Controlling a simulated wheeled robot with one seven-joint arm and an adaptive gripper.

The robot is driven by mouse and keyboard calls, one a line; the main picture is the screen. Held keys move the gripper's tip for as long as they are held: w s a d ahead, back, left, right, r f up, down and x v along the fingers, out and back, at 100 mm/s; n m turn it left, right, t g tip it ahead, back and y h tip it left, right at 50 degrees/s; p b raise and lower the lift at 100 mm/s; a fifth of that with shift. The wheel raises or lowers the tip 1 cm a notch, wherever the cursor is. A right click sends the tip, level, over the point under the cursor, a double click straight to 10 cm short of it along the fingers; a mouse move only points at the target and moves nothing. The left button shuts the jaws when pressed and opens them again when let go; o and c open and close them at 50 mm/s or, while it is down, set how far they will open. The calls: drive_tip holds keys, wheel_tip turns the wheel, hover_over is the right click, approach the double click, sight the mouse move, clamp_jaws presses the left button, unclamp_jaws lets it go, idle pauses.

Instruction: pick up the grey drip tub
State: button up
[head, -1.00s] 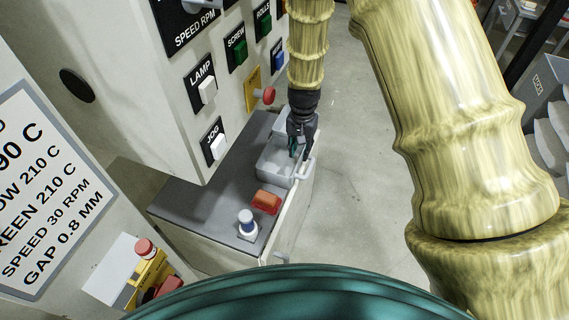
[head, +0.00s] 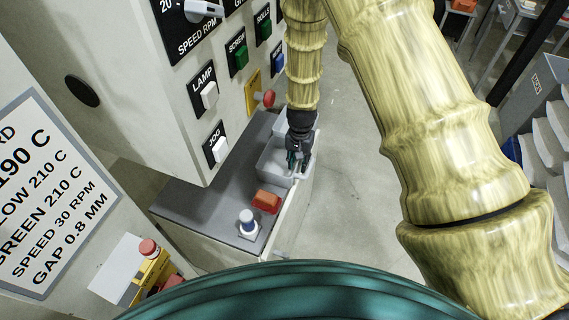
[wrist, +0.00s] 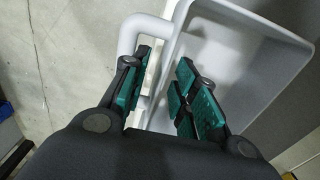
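The grey drip tub (head: 273,176) sits on the dark top of a low cabinet beside the machine. It is an open box with a loop handle on one side. My gripper (head: 298,163) is over the tub's handle side, pointing down. In the wrist view, the tub (wrist: 255,45) fills the right half and its handle (wrist: 152,28) is at upper left. My gripper (wrist: 163,92) is open there. One finger overlaps the handle and the other is over the tub's inside, with the rim between them. Contact cannot be told.
An orange-red block (head: 266,201) and a white and blue bottle-like item (head: 248,224) stand on the cabinet top near the tub. The machine's control panel (head: 222,90) rises close on the left. Open floor (head: 350,190) lies to the right.

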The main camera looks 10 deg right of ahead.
clamp_jaws()
idle(0.3)
